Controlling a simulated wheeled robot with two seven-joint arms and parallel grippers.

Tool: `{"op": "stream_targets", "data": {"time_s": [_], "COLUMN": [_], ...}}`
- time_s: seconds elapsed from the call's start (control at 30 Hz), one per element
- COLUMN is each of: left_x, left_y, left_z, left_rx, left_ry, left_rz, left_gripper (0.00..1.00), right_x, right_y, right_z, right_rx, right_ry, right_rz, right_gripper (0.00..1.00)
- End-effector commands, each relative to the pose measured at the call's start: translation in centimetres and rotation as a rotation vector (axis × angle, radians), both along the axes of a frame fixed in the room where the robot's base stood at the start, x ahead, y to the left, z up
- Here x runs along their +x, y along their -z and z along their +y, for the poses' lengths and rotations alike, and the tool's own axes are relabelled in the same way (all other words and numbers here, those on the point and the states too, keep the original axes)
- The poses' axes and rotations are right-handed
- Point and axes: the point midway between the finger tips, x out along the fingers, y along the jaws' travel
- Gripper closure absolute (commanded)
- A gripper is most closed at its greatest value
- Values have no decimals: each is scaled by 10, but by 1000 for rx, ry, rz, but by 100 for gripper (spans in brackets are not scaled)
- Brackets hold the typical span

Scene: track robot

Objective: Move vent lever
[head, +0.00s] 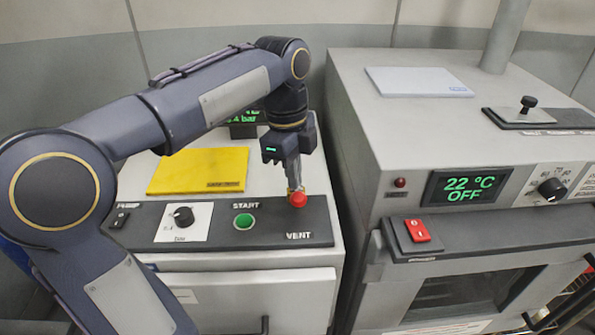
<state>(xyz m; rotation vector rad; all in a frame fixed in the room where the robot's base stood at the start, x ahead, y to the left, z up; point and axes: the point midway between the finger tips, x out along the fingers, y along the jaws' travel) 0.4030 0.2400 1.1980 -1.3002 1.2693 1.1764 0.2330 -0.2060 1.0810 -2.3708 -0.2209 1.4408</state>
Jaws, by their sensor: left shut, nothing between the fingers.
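The vent lever has a red ball knob (298,200) and stands above the "VENT" label at the right end of the dark control panel (262,233) on the left machine. My left gripper (295,186) reaches down from above, with its fingers shut and empty. The fingertips are right at the top of the red knob. I cannot tell whether they touch it or sit just behind it. The lever's stem is mostly hidden behind the knob and fingers. My right gripper is not in view.
The panel also has a green START button (244,220), a black knob (184,216) and a pump switch (120,219). A yellow sheet (199,170) lies behind it. The oven (352,140) with a red switch (417,230) stands close on the right, across a narrow gap.

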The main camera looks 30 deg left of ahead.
Motion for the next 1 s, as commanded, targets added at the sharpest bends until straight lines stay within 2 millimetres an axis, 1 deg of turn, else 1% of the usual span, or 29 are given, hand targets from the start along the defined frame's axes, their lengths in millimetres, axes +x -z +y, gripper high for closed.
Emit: {"op": "stream_targets", "data": {"time_s": [0.1,0.17,0.3,0.4,0.6,0.7,0.77,0.83,1.0], "left_x": [0,0,-1,-1,-1,-1,0,0,0], "left_y": [-1,-4,-12,-12,-10,-13,-17,-27,-57], "left_z": [1,5,23,30,30,30,31,32,34], "left_rx": [0,-1,0,-1,-1,-1,-1,-1,0], "left_ry": [0,-3,-5,-2,1,1,1,1,1], "left_rz": [0,0,1,0,0,-1,-2,-3,-3], "left_gripper": [100,100,100,100,100,100,100,100,100], "right_x": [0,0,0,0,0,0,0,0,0], "right_y": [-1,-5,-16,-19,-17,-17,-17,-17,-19], "right_z": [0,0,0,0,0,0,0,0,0], "right_rx": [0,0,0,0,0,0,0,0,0], "right_ry": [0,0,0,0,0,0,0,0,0], "right_rz": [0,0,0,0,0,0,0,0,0], "right_gripper": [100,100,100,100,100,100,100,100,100]}}
